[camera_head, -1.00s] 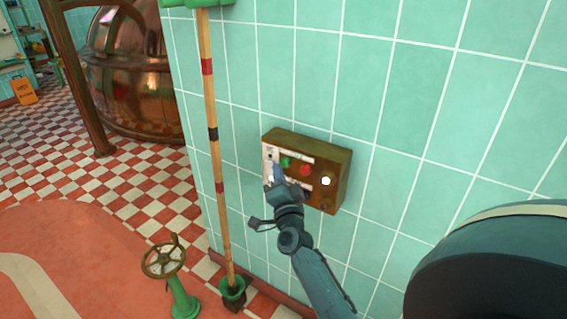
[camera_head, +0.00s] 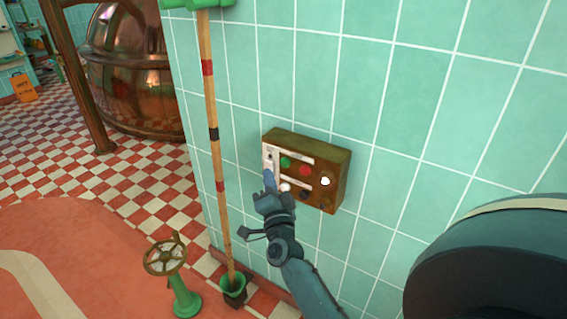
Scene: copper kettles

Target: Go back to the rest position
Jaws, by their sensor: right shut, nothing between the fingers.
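My right gripper (camera_head: 268,178) is shut and empty. It points up in front of the lower left part of a brown control box (camera_head: 335,165) on the tiled wall. The box carries a green button (camera_head: 286,162), a red button (camera_head: 306,170), a lit white button (camera_head: 325,181) and dark knobs below. The gripper hides part of the box's left side; I cannot tell whether it touches the box. My right arm (camera_head: 305,285) comes up from the bottom of the view. My left gripper is not in view.
A striped pole (camera_head: 213,135) stands in a green foot (camera_head: 233,286) left of the box, close to my right gripper. A valve wheel (camera_head: 165,256) on a green post is at the lower left. A copper kettle (camera_head: 135,75) stands behind. The checkered floor (camera_head: 130,185) is open.

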